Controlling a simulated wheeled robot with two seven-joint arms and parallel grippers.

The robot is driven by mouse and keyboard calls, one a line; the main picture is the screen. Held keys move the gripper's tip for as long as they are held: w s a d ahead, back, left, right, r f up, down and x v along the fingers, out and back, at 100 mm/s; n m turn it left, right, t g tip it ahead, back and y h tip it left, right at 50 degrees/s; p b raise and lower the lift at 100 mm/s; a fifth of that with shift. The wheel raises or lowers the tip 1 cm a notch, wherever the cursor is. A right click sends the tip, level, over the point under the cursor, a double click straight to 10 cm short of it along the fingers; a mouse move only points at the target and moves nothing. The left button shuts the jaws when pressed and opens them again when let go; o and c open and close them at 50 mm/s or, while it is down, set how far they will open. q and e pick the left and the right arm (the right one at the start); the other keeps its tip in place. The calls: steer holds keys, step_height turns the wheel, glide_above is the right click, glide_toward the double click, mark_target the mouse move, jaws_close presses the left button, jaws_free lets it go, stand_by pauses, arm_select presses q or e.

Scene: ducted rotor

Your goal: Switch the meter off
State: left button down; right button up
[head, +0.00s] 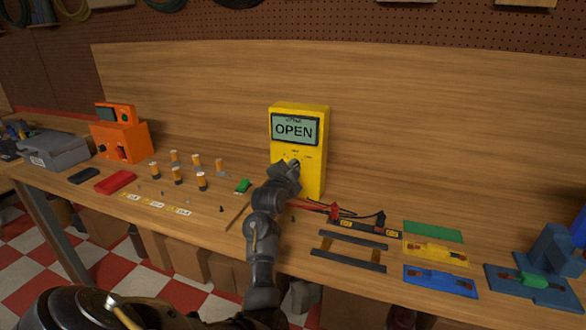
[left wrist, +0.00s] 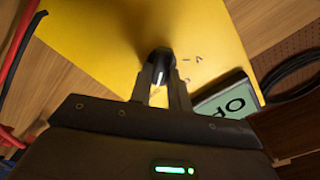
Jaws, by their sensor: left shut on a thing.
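The yellow meter (head: 312,168) stands upright at the back of the bench, and its screen (head: 295,130) reads OPEN. It also fills much of the left wrist view (left wrist: 100,40). My left gripper (head: 293,168) is in front of the meter's face, below the screen. In the left wrist view the left gripper (left wrist: 163,85) is shut on the meter's dark dial knob (left wrist: 158,62), which has a white mark. In the head view my gripper hides the knob. My right gripper is not in view.
Red and black test leads (head: 350,213) lie right of the meter. Orange-and-black cylinders (head: 177,175) and a green piece (head: 242,186) stand or lie to the left. A dark-railed frame (head: 347,250), a yellow tray (head: 435,250) and a blue tray (head: 440,281) lie front right.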

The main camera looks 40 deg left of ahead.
arm_select(q)
steer(key=shift+s+a+r+n+p, duration=0.15)
steer(key=shift+n+p, duration=1.4)
steer(key=shift+n, duration=1.1)
steer(key=shift+w+a+n+p, duration=0.15)
steer(key=shift+n+p, duration=1.35)
steer(key=shift+n, duration=1.15)
steer(key=shift+s, duration=0.1)
steer(key=c, duration=1.3)
jaws_free()
